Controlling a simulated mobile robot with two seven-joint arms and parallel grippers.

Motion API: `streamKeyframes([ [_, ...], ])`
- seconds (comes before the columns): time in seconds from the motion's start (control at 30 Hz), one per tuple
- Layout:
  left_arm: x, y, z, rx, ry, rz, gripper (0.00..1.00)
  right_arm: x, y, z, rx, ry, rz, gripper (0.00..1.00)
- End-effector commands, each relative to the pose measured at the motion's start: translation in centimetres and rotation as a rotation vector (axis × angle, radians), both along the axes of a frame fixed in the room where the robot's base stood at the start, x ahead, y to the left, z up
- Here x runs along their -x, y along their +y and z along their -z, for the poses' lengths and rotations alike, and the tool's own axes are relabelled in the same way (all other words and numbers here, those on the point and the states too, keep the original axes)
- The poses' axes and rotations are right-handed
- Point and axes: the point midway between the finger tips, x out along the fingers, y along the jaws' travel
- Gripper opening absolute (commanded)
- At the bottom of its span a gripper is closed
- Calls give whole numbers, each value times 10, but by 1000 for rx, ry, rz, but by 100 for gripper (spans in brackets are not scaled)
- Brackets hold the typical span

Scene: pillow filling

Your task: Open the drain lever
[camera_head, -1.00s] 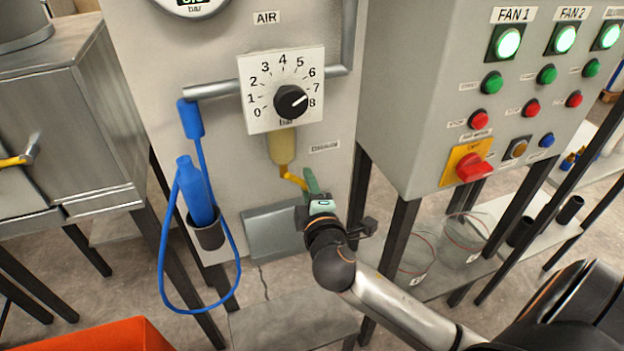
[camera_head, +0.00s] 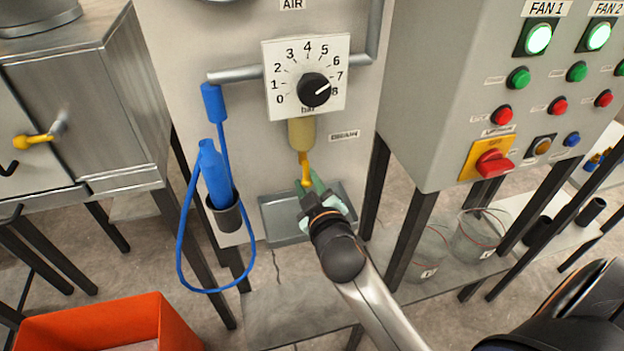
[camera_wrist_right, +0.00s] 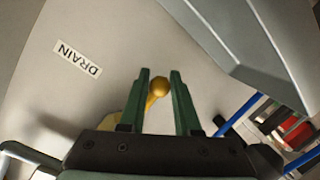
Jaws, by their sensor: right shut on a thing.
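The yellow drain lever (camera_head: 304,168) hangs almost straight down below the amber bowl (camera_head: 301,133) under the pressure dial. My right gripper (camera_head: 314,188) is at the lever's lower end, its green fingers shut on it. In the right wrist view, the lever's round yellow knob (camera_wrist_right: 159,86) sits between the two green fingers (camera_wrist_right: 161,75). The DRAIN label (camera_head: 344,135) is to the right of the bowl, and it also shows in the right wrist view (camera_wrist_right: 77,59). My left gripper is not in view.
A grey metal tray (camera_head: 275,218) is on the panel just behind my right gripper. A blue hose and nozzle (camera_head: 216,175) hang at the left in a dark holder. The fan control box (camera_head: 440,150) stands close on the right. An orange bin (camera_head: 95,322) is at lower left.

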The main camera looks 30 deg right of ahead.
Motion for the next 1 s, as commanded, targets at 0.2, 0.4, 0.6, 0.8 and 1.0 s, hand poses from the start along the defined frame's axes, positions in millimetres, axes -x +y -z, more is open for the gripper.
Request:
streamKeyframes([
  [0.2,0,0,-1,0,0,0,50,-1,3,-1,-42,-13,0,0],
  [0.4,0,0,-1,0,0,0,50,-1,4,-1,-50,-15,-2,0],
  [0.6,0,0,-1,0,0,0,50,-1,4,-1,-50,-16,-2,0],
  [0.8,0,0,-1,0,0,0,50,-1,4,-1,-48,-15,-2,49],
  [1.0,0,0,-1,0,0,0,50,-1,3,-1,-47,-14,-2,62],
])
